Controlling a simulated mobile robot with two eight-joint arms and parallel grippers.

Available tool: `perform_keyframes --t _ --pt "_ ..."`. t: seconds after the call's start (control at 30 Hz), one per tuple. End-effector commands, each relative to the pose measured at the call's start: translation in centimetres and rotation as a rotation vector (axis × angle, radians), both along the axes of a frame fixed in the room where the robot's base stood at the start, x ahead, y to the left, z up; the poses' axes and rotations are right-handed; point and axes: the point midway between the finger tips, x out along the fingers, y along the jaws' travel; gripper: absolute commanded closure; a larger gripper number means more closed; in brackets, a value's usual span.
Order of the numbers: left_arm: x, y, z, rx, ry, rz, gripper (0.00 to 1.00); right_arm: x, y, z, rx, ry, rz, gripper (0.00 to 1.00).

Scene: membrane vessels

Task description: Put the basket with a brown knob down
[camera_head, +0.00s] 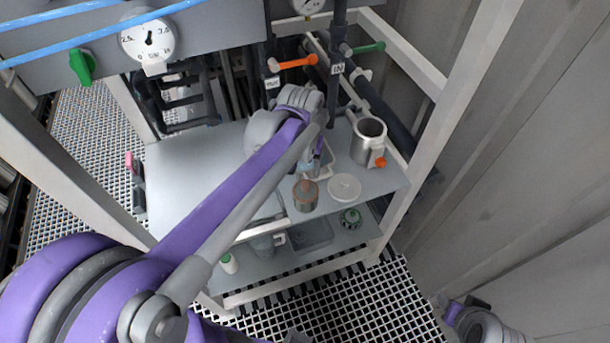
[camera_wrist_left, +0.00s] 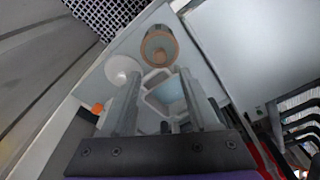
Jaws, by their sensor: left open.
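A pale square-rimmed basket with a light blue inside (camera_wrist_left: 168,92) sits on the upper shelf of the rack. In the head view my left wrist and gripper largely cover it. A small brown spot (camera_wrist_left: 165,127), perhaps its knob, shows between my fingers in the left wrist view. My left gripper (camera_wrist_left: 160,112) is open; its two grey fingers point down at the basket, one towards each side. Contact between fingers and basket cannot be told. In the head view the left gripper (camera_head: 318,165) is over the upper shelf. My right gripper is not clearly in view.
A grey jar with a brown rim (camera_head: 306,195) and a round white lid (camera_head: 344,187) stand close to the basket. A metal cup (camera_head: 367,143) with an orange part is behind at right. Pipes and valves rise behind. The upper shelf's left half (camera_head: 195,175) is clear.

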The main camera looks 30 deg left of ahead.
Motion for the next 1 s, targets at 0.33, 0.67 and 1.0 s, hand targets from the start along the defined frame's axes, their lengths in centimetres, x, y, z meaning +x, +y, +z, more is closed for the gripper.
perform_keyframes --t 0.33,0.67,1.0 --pt "-0.8 -0.3 4.0 0.001 -0.008 -0.006 0.39 0.2 0.0 0.5 0.000 -0.004 0.000 0.49" --pt "-8.4 -4.4 0.9 0.030 -0.216 -0.164 0.39 0.2 0.0 0.5 0.000 -0.004 0.000 0.49" --pt "-13.0 -6.5 -2.8 0.051 -0.371 -0.271 0.39 0.2 0.0 0.5 0.000 -0.004 0.000 0.49"
